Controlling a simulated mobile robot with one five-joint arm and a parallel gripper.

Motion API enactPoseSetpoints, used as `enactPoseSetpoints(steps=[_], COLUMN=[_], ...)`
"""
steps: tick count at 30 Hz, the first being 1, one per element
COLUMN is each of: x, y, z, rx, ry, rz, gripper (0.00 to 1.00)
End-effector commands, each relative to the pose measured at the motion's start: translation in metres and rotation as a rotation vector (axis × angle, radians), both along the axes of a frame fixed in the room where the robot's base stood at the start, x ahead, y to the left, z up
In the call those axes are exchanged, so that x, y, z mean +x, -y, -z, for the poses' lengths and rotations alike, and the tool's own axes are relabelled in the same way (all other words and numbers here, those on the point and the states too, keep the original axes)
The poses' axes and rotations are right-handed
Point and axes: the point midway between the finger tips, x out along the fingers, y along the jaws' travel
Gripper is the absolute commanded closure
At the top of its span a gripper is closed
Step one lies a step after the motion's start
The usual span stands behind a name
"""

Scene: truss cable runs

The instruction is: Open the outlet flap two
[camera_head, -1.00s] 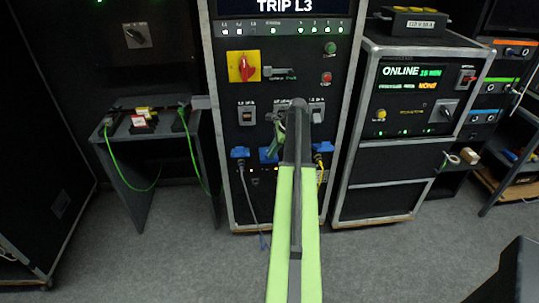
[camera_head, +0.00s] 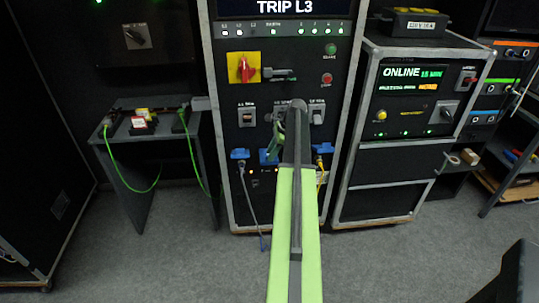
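Three blue outlet flaps sit in a row low on the middle cabinet: the left one (camera_head: 239,153), the middle one (camera_head: 267,156) and the right one (camera_head: 322,148). The middle one, outlet flap two by its place, is partly hidden behind my arm and gripper. My gripper (camera_head: 275,148) shows as a small green shape in front of the cabinet, just above and beside the middle flap. I cannot tell whether it touches the flap. Its fingertips are too small and covered to tell open from shut. The middle flap's angle is unclear.
Breaker switches (camera_head: 247,117) sit above the outlets. A grey cable (camera_head: 251,205) hangs from the left outlet, and a yellow cable (camera_head: 320,176) from the right one. A small side table (camera_head: 122,128) stands left, another cabinet (camera_head: 385,165) right. The grey floor (camera_head: 180,265) in front is clear.

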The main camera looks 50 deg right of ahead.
Motion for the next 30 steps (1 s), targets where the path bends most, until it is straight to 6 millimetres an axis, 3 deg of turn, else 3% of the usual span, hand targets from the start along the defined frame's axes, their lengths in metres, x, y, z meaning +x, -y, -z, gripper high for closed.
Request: enactPoseSetpoints(steps=[8,24,30], x=[-0.007,-0.049,-0.058], y=[0.004,0.028,0.034], z=[-0.024,-0.141,-0.162], rx=[0.001,0.0,0.0], ry=[-0.001,0.0,0.0], rz=[0.001,0.001,-0.001], gripper=[0.71,0.71,0.71])
